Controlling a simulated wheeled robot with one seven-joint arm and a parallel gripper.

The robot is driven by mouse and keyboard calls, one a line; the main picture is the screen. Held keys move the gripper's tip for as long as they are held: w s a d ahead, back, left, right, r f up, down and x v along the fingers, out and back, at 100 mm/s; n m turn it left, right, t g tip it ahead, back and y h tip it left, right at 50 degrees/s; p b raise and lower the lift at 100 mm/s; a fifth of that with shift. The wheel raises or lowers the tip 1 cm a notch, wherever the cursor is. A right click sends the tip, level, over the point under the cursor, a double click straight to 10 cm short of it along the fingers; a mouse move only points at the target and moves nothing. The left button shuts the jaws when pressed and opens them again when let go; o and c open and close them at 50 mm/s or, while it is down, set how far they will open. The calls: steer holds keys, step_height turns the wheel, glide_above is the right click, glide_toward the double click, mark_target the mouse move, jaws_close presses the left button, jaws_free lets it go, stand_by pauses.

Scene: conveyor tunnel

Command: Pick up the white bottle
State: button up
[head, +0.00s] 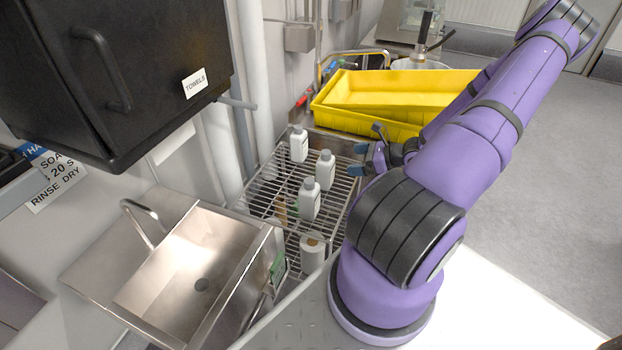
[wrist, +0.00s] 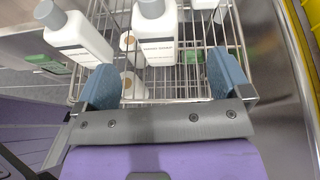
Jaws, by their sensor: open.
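Several white bottles with grey caps stand upright on a wire rack (head: 262,190). In the head view one is at the back (head: 299,146), one is nearest my gripper (head: 326,170), and one is at the front (head: 310,200). My gripper (head: 357,158) is open and empty, to the right of the nearest bottle and apart from it. In the wrist view, a labelled white bottle (wrist: 155,38) stands ahead of the gap between my blue fingertips (wrist: 164,80). Another bottle (wrist: 78,36) is at upper left; a third is cut off at the top edge.
Paper rolls (head: 312,250) sit on the shelf below. A steel sink (head: 190,270) is at left front, and a black towel box (head: 130,70) hangs above it. Yellow trays (head: 390,95) lie behind the rack. Pipes (head: 255,80) run along its left. Open floor lies at right.

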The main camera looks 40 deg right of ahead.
mark_target(333, 166)
steer(key=shift+m+t+h, duration=0.3)
steer(key=shift+m, duration=0.4)
steer(key=shift+s+a+f+x, duration=0.15)
steer(key=shift+f+x, duration=0.1)
steer(key=shift+x, duration=1.65)
steer(key=shift+s+a+f+x, duration=0.1)
steer(key=shift+s+f+x, duration=0.1)
steer(key=shift+x, duration=1.7)
steer(key=shift+s+a+f+x, duration=0.15)
steer(key=shift+f+x, duration=0.1)
steer(key=shift+x, duration=1.65)
steer(key=c, duration=1.3)
